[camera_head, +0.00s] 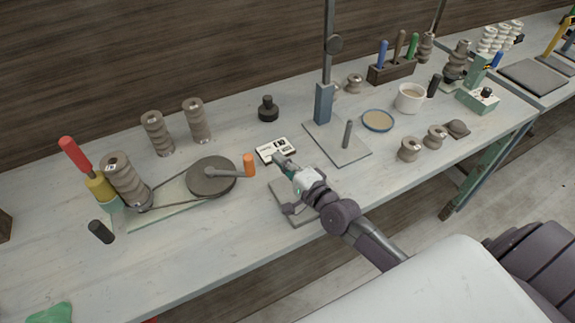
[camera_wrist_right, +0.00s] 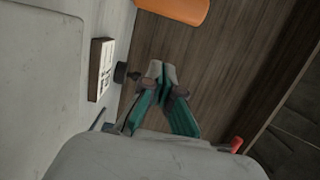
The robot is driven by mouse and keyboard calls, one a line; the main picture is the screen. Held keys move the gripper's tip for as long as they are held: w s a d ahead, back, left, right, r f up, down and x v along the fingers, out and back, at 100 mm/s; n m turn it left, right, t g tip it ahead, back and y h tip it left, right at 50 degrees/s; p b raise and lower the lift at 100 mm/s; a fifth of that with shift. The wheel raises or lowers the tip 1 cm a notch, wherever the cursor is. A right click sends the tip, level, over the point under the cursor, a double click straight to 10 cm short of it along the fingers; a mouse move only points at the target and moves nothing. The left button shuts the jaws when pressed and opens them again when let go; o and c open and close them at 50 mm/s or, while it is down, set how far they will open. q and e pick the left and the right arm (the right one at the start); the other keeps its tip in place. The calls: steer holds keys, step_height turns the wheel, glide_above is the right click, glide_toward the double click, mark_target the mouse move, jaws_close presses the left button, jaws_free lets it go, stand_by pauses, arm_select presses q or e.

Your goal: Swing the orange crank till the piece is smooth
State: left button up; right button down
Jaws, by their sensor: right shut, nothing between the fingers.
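The orange crank handle (camera_head: 249,165) stands at the end of a grey arm on a dark round wheel (camera_head: 212,176), left of the middle of the bench. A belt runs from the wheel to a ribbed clay-coloured piece (camera_head: 124,181) at the left. My right gripper (camera_head: 279,158) is shut and empty, just right of the orange handle and apart from it, by a small white card. In the right wrist view the closed fingers (camera_wrist_right: 162,72) point toward the wall, with the orange handle (camera_wrist_right: 178,8) at the top edge. My left gripper is not in view.
The white card (camera_head: 269,147) lies close to my gripper. A stand with a tall post (camera_head: 353,153) is to the right. The front left bench is mostly clear.

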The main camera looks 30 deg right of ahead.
steer(key=x, duration=0.4)
steer(key=shift+w, duration=0.25)
steer(key=s+a+p, duration=0.2)
steer(key=shift+a, duration=0.35)
steer(key=shift+s+a, duration=0.15)
steer(key=shift+a, duration=0.2)
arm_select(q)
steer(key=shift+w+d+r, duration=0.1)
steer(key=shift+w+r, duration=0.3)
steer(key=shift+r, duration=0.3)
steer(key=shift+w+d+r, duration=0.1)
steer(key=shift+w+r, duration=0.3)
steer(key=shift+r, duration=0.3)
arm_select(e)
steer(key=shift+f, duration=0.1)
arm_select(q)
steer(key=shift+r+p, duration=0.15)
steer(key=shift+p, duration=0.2)
arm_select(e)
steer(key=shift+s+a+h+p, duration=0.2)
steer(key=shift+h+p, duration=0.1)
steer(key=shift+p, duration=0.1)
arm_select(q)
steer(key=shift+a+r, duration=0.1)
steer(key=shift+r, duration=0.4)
arm_select(e)
steer(key=shift+s+m, duration=0.1)
steer(key=shift+m, duration=0.2)
